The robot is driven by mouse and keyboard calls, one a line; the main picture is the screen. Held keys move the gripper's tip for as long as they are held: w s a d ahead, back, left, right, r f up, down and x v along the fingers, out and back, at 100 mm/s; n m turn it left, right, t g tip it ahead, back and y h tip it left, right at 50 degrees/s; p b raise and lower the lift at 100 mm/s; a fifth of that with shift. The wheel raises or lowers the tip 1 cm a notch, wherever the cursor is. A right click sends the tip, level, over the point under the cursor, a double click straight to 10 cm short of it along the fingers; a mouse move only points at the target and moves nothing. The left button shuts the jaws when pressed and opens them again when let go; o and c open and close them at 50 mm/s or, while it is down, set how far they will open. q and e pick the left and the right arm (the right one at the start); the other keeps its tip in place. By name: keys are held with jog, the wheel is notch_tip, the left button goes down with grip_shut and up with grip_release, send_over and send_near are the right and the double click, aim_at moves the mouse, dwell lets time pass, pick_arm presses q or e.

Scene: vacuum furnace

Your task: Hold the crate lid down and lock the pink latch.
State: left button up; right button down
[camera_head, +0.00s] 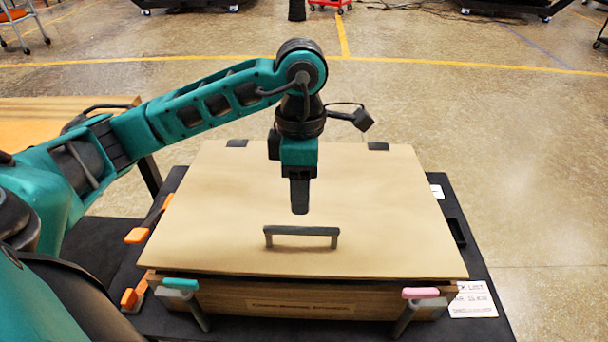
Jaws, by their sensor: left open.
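The wooden crate (375,308) stands on a black surface in front of me. Its tan lid (382,214) lies over the top, with a thin dark gap under its front edge. A grey handle (302,231) sits on the lid toward the front. The pink latch (420,293) is on the crate's front at the right, its lever hanging down below the pink tip. A teal latch (181,284) is on the front at the left. My left gripper (299,208) points down above the lid, behind the handle, open and empty. My right gripper is not in view.
The black surface (480,325) carries orange clamps (133,298) at the left and a white printed label (470,299) at the right. A wooden table (60,120) stands at the back left. The floor beyond is open.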

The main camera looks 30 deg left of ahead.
aim_at(301, 228)
pick_arm(q)
jog(key=f, duration=0.6)
jog(key=f+b, duration=0.1)
jog(key=f, duration=0.2)
jog(key=shift+s+d+f, duration=0.1)
jog(key=shift+s+d, duration=0.15)
jog(key=shift+s, duration=0.1)
jog(key=shift+f, duration=0.55)
jog(key=shift+c, duration=0.3)
grip_shut()
jog(key=shift+f+b, duration=0.65)
